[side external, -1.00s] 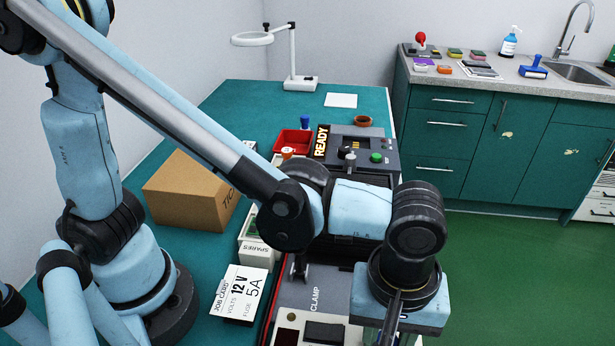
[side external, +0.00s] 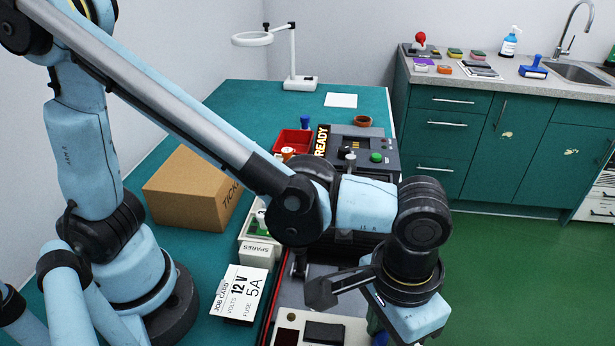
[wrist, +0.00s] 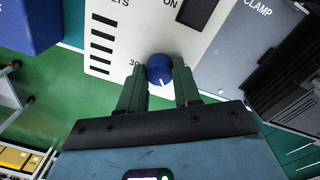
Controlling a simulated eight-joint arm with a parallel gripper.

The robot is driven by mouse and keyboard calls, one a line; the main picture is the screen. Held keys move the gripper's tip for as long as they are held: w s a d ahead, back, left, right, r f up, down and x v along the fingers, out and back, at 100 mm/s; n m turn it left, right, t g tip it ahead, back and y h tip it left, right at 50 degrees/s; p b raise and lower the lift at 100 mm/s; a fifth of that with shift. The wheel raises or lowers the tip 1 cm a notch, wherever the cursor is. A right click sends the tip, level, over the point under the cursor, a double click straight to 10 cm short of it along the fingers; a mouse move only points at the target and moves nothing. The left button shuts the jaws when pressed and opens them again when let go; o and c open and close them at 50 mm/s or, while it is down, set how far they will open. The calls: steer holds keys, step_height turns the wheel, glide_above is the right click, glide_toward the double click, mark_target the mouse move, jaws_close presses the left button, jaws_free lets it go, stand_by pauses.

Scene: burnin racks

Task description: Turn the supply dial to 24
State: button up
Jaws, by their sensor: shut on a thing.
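The supply dial (wrist: 158,69) is a round blue knob on a cream panel (wrist: 112,62) in the wrist view. A white mark on the knob points toward the bottom of that picture. The number 30 is printed just left of the knob; other numbers are hidden or out of view. My gripper (wrist: 160,82) is shut on the dial, with one dark green finger on each side. In the side external view my wrist hides the dial and the fingertips. The job card (side external: 241,294) reads 12 V and 5A.
The clamp section (wrist: 247,45) lies right of the dial panel, with a dark ribbed part beyond it. A cardboard box (side external: 193,190), a spares tray (side external: 258,250), a red bin (side external: 291,142) and a READY unit (side external: 357,148) stand on the green bench.

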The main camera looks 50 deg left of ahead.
steer(key=m, duration=0.6)
steer(key=shift+m, duration=0.3)
steer(key=m, duration=0.6)
steer(key=shift+m, duration=0.3)
steer(key=o, duration=1.1)
steer(key=shift+c, duration=0.2)
steer(key=shift+r, duration=0.1)
step_height(320, 180, up, 12)
steer(key=shift+w, duration=0.35)
